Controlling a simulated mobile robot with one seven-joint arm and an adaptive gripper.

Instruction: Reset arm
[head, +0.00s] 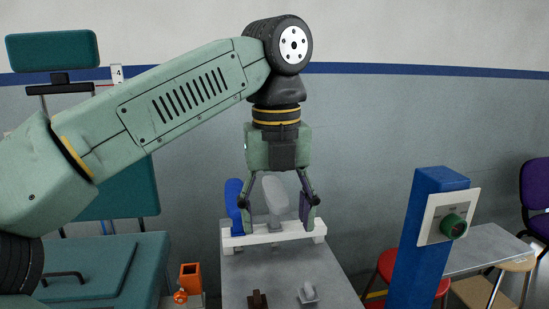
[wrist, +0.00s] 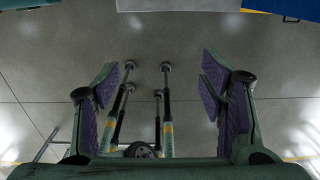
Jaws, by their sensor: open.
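My gripper (head: 279,212) hangs from my raised green arm near the middle of the head view, fingers pointing down. Its two fingers are apart. In the wrist view, my gripper (wrist: 165,90) shows two purple-padded fingers well apart with nothing held between them. In the head view it overlaps a white rack (head: 270,238) with a blue upright piece (head: 233,200) and a grey upright piece (head: 274,195). The distance between the gripper and these pieces is hard to judge, and the fingers partly cover the rack.
A grey table (head: 285,274) carries small dark and light fixtures. A teal chair-like unit (head: 110,255) and an orange box (head: 190,277) are at left. The wrist view shows floor and several dark, thin legs.

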